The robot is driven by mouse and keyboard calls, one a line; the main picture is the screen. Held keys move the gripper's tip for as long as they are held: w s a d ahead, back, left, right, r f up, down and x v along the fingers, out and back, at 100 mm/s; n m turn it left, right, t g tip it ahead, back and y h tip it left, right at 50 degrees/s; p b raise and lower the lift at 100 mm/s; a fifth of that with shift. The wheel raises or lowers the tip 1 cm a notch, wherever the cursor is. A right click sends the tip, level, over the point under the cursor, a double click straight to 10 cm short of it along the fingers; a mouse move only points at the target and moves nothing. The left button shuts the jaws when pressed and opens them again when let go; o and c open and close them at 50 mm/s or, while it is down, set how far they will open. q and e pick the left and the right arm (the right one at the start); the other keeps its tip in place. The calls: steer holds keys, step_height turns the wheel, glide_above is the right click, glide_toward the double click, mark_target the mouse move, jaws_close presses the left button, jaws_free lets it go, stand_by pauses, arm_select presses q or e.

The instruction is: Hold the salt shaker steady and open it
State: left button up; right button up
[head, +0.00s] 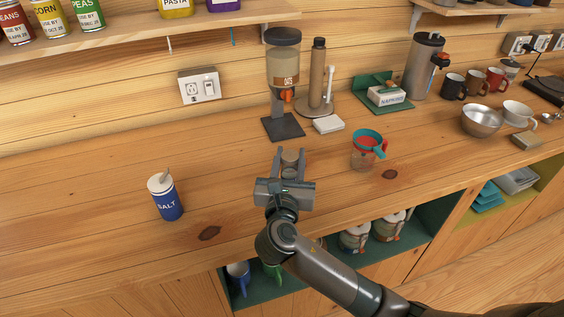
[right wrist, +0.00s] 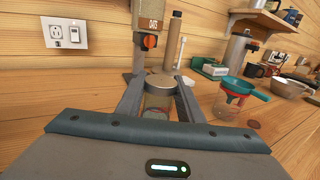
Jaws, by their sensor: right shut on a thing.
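A blue can labelled SALT (head: 168,203) stands upright on the counter at the left in the head view. It has a white top with a small pale piece sticking up. My right gripper (head: 290,163) is well to the right of it, shut on a small jar with a tan round lid (head: 291,156). In the right wrist view the fingers (right wrist: 160,95) press on both sides of the jar (right wrist: 158,99), which looks upright and see-through below its lid. I cannot tell what is in it. My left gripper is not in view.
An oats dispenser (head: 283,65) stands behind the jar. A measuring cup with a teal funnel (head: 366,150) is to its right. A napkin holder (head: 384,96), mugs and a steel bowl (head: 481,121) are farther right. The counter between salt can and gripper is clear.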

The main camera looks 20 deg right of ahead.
steer(key=s+d+r, duration=0.4)
steer(key=s+r, duration=0.1)
steer(key=s, duration=0.2)
steer(key=shift+s, duration=0.3)
steer(key=shift+r, duration=0.1)
steer(key=o, duration=0.5)
steer(key=shift+c, duration=0.2)
jaws_close()
steer(key=a+f+n+y, duration=0.1)
steer(key=y, duration=0.1)
steer(key=a+f+n+t+y, duration=0.1)
steer(key=n+y, duration=0.1)
steer(key=y, duration=0.1)
steer(key=a+f+n+y, duration=0.1)
steer(key=f+y, duration=0.1)
steer(key=shift+a+n+t, duration=0.15)
steer(key=shift+n+t, duration=0.15)
steer(key=shift+n, duration=0.1)
